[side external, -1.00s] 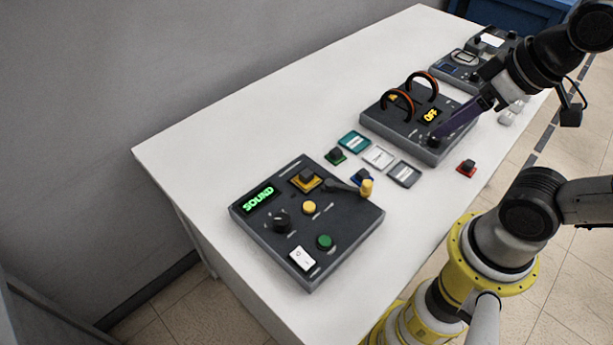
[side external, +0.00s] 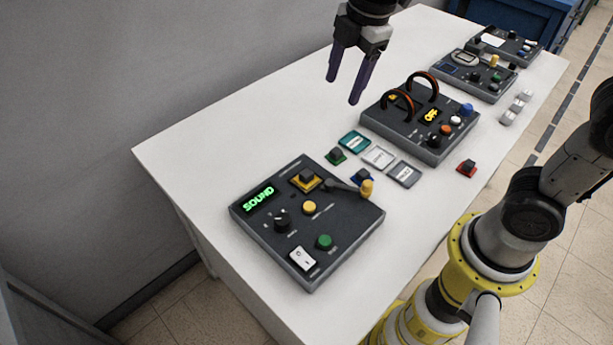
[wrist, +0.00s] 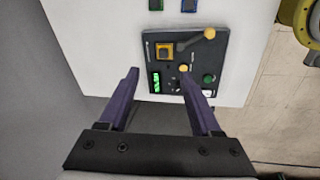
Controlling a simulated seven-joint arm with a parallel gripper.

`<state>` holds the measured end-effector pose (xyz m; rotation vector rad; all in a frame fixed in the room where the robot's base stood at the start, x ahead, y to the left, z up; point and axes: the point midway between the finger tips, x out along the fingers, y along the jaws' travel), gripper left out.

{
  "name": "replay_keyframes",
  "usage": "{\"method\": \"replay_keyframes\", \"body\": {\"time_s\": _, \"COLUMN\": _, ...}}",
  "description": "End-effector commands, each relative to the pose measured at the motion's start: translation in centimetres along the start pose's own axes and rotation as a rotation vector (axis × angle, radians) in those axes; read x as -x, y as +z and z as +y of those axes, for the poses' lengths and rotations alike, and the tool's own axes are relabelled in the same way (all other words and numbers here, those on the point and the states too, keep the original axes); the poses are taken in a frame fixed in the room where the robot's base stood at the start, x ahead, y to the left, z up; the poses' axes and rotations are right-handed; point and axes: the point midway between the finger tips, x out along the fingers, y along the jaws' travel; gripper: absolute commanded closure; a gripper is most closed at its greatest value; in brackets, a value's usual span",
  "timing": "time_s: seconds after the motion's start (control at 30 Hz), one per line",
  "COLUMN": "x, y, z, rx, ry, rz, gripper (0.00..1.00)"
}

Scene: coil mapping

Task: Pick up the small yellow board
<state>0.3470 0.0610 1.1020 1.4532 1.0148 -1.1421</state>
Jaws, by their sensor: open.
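The small yellow board (side external: 307,187) carries a dark block on top. It sits on the upper part of the dark grey panel (side external: 270,248) that has a green "SOUND" display. The yellow board also shows in the wrist view (wrist: 159,45), beyond my fingertips and between their lines. My gripper (side external: 343,91) is open and empty, high above the back side of the table, with its purple fingers pointing down. In the wrist view my gripper (wrist: 160,73) has its fingers well apart, with nothing between them.
A lever with a yellow knob (side external: 366,187) stands close to the yellow board. Small green (side external: 336,157), blue (side external: 362,178) and red (side external: 466,168) boards lie on the table. A panel with orange-black coils (side external: 423,88) stands farther back. The left table area is clear.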

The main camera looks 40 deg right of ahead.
Motion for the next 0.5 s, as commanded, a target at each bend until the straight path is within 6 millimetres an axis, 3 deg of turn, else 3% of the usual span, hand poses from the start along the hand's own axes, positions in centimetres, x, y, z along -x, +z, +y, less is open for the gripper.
{"method": "replay_keyframes", "body": {"time_s": 0.03, "x": -1.9, "y": -1.2, "z": 0.9, "rx": 0.053, "ry": -0.042, "rz": -0.009, "gripper": 0.35}}
{"method": "replay_keyframes", "body": {"time_s": 0.2, "x": -6.8, "y": -3.8, "z": 1.9, "rx": 0.129, "ry": -0.142, "rz": -0.034, "gripper": 0.35}}
{"method": "replay_keyframes", "body": {"time_s": 0.5, "x": -10.8, "y": -4.8, "z": 0.6, "rx": 0.161, "ry": -0.21, "rz": -0.055, "gripper": 0.35}}
